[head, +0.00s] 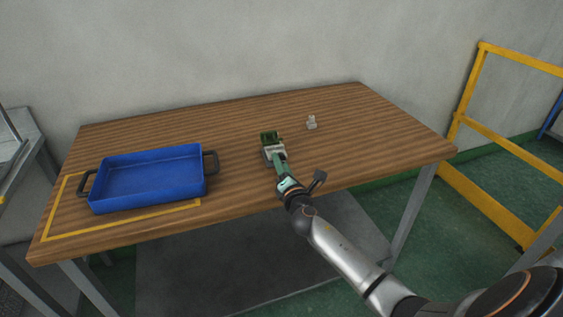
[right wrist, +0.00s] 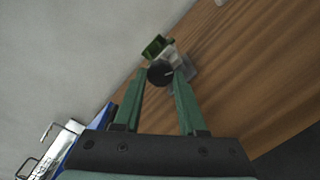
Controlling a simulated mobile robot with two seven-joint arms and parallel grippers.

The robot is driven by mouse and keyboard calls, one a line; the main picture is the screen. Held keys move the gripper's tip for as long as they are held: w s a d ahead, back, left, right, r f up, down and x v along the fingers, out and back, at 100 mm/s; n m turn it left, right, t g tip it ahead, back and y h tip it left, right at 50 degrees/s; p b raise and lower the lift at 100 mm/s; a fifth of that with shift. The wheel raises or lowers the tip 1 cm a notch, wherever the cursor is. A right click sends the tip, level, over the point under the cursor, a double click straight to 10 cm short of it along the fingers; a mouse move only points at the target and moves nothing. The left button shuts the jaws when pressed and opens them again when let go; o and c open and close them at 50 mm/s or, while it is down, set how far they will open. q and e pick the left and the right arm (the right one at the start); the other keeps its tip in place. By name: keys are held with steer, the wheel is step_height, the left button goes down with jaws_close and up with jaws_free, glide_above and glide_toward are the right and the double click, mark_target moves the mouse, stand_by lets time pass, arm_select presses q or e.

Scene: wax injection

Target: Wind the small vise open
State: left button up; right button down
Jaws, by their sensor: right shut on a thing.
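The small vise (head: 268,138) stands on the wooden table, with dark green and pale grey parts. In the right wrist view the vise's green part (right wrist: 154,46) shows beyond the fingertips, with its grey body partly hidden. A dark round knob (right wrist: 159,74) on its near side sits between the fingertips of my right gripper (right wrist: 160,77). My right gripper (head: 278,160) reaches the vise from the table's front side and is shut on this knob. The jaw gap of the vise cannot be made out. My left gripper is in neither view.
A blue tray (head: 150,196) with black handles stands on the table's left, partly over a yellow outline (head: 125,222). A small pale object (head: 311,122) stands behind and right of the vise. The table's right side is clear. A yellow railing (head: 487,143) stands beyond it.

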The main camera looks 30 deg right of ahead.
steer(key=shift+n+p, duration=0.55)
steer(key=shift+n, duration=1.35)
steer(key=shift+c, duration=2.2)
jaws_free()
steer(key=v, duration=1.2)
steer(key=shift+s+p, duration=0.25)
steer(key=shift+p, duration=0.05)
steer(key=shift+a, duration=0.1)
